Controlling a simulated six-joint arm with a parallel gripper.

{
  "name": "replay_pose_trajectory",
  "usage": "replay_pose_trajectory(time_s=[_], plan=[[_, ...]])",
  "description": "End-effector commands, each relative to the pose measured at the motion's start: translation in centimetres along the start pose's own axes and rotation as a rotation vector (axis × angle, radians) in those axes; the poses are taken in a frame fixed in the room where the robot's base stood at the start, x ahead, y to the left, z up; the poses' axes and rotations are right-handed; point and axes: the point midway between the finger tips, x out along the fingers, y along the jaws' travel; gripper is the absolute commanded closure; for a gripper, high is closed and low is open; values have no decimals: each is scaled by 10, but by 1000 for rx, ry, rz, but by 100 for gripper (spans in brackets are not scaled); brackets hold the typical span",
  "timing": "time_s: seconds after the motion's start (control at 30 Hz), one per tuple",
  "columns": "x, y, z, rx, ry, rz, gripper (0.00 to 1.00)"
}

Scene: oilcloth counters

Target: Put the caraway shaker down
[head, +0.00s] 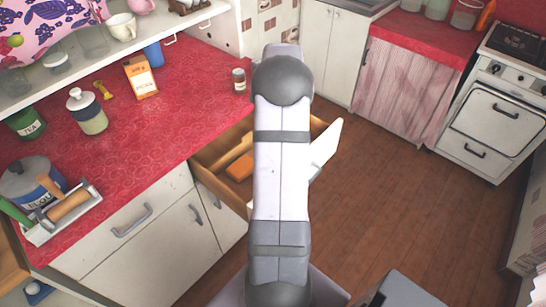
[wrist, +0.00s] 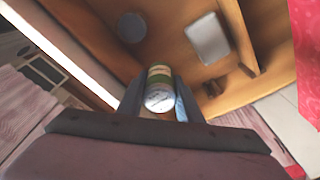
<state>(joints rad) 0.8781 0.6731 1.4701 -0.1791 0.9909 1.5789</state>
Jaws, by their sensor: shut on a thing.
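My gripper (wrist: 158,104) is shut on a small shaker, which I take for the caraway shaker (wrist: 159,97). It has a pale speckled round lid facing the wrist camera and a green and cream band on its body. It is held over the open wooden drawer (wrist: 180,65); I cannot tell whether its base touches the drawer floor. In the head view the open drawer (head: 213,153) shows left of my arm, while my gripper and the held shaker are hidden behind the arm.
In the wrist view, the drawer holds a grey round thing (wrist: 131,27), a white box (wrist: 208,38) and small dark things (wrist: 214,87) by a wooden divider (wrist: 238,35). A small jar (head: 239,80) stands on the red counter (head: 190,100), near a carton (head: 140,77).

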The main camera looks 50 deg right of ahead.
Motion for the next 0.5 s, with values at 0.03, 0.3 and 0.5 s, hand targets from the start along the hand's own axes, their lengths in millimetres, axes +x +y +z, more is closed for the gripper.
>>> replay_pose_trajectory(time_s=[0.03, 0.3, 0.5], plan=[[6, 1, 1, -1, 0, 5, 94], [45, 1, 7, -2, 0, 4, 94], [54, 0, 8, -2, 0, 0, 94]])
